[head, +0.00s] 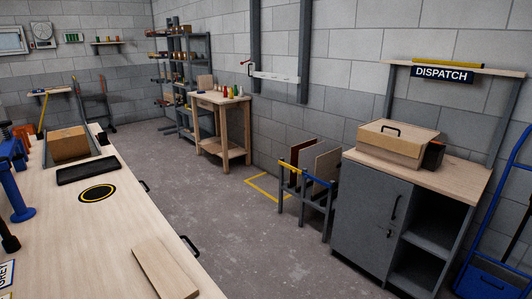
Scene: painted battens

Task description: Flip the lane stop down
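I cannot make out for sure which part is the lane stop. On the pale bench at the left, a grey-sided tray or lane (98,148) holds a brown block (69,144). A thin dark bar with a yellow tip (78,98) rises at a slant by its far end; I cannot tell if it is fixed there. On the back wall, a white rail (282,78) has a small lever-like part with a red tip (247,65) at its left end. My gripper is not in this view.
The bench (130,205) carries a black tray (87,168), a yellow-ringed black disc (97,194) and a loose board (165,270). Blue equipment (20,190) stands at its left edge. A grey cabinet (370,215) stands right, beside a panel rack (305,190).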

